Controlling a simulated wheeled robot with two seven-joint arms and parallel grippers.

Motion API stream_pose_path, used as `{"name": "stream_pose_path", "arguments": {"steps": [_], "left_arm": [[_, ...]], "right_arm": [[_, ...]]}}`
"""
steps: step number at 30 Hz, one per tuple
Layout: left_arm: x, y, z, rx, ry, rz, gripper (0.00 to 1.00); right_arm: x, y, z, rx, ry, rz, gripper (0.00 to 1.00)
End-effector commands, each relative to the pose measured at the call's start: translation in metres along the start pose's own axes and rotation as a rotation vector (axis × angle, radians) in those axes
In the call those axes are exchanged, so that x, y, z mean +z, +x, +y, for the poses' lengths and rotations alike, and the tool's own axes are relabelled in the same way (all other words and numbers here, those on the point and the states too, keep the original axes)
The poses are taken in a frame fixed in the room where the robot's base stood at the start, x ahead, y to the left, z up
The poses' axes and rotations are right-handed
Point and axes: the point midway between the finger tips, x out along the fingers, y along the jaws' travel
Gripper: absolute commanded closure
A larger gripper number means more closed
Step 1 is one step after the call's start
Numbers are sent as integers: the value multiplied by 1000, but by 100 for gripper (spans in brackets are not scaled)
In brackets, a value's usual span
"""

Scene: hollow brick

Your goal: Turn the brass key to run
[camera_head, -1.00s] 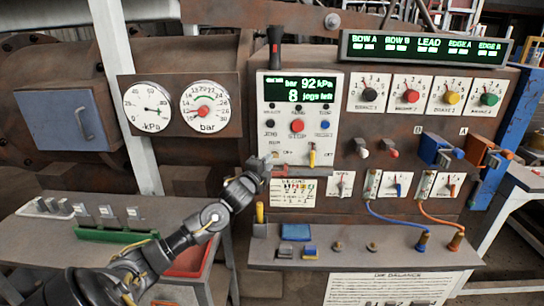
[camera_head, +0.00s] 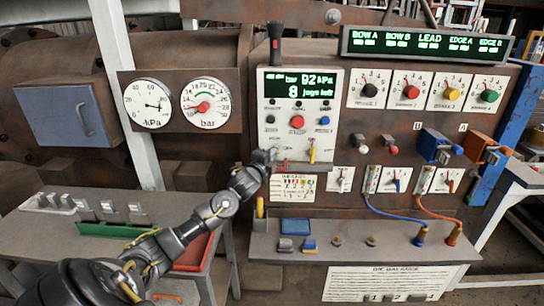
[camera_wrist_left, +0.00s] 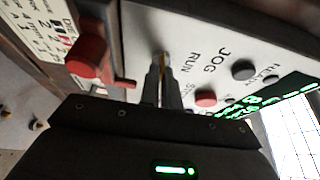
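The control panel (camera_head: 336,85) is a pale plate with a green display reading 92 kPa and 8 jogs left. My left gripper (camera_head: 268,157) is at its lower left corner and hides the key switch in the head view. In the left wrist view, my left gripper (camera_wrist_left: 161,78) points at the plate beside the RUN and JOG lettering. Its two fingers are close together, with a thin sliver of the brass key (camera_wrist_left: 162,60) between them. The key's turn angle is hard to read. My right gripper is not in view.
A red block with a lever (camera_wrist_left: 90,55) sits close beside the fingers in the left wrist view. A yellow-handled lever (camera_head: 312,152) is right of the gripper. Below is a grey shelf (camera_head: 350,250); plugged blue and orange cables (camera_head: 400,217) hang at right.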

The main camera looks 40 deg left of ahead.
Motion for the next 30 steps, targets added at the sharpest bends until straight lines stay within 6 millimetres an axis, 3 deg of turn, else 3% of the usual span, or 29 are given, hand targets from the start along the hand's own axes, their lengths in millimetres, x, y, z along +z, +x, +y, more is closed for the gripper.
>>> {"name": "stream_pose_path", "arguments": {"steps": [11, 30], "left_arm": [[0, 0, 4, -34, -83, 0, 100], [-2, 1, 11, -250, -610, -1, 100]], "right_arm": [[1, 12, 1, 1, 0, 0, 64], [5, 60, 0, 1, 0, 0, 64]]}}
